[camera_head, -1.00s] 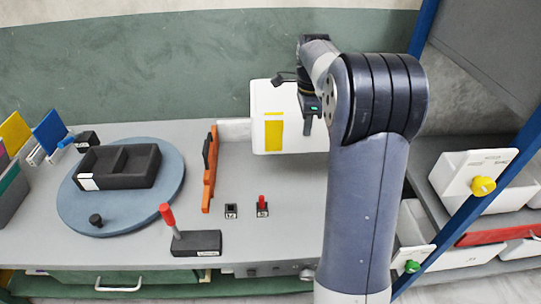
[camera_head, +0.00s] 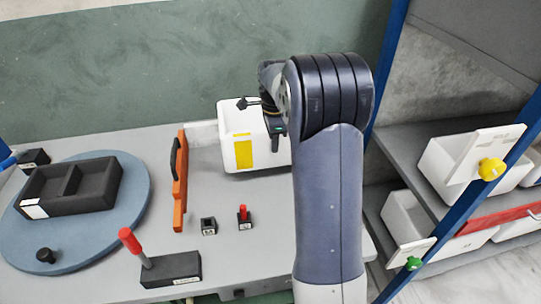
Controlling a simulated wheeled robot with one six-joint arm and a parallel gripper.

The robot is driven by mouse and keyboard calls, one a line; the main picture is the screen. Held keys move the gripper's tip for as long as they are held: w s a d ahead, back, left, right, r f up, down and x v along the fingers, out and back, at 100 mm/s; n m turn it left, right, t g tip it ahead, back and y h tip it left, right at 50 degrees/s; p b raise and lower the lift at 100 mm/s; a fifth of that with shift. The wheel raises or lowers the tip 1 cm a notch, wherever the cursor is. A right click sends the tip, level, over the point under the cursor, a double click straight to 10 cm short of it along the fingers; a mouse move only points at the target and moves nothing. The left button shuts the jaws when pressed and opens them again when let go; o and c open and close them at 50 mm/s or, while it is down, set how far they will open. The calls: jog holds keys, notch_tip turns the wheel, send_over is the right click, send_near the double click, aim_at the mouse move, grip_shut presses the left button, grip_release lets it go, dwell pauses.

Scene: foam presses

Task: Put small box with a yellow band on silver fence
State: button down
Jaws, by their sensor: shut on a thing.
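A white box with a yellow band (camera_head: 231,120) is at the back of the grey table, right of the orange fence. My gripper (camera_head: 277,130) is at its right part, shut on it; the fingers are largely hidden by the box and my arm. A pale silvery strip, apparently the silver fence (camera_head: 202,134), shows at the table's back edge, left of and behind the box. Its right part is hidden. I cannot tell whether the box touches the table or the strip.
An orange fence (camera_head: 180,185) with a dark handle stands left of the box. A blue round plate (camera_head: 130,205) bears a black tray (camera_head: 102,185). A red-handled lever (camera_head: 170,268) is in front. At right, a shelf holds white bins (camera_head: 450,160) behind a blue post (camera_head: 440,228).

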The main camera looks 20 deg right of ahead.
aim_at(273, 163)
jog(key=shift+f, duration=2.15)
jog(key=shift+f, duration=0.25)
jog(key=c, duration=1.4)
grip_release()
jog(key=shift+r, duration=0.1)
notch_tip(273, 163, up, 12)
jog(key=shift+r, duration=0.15)
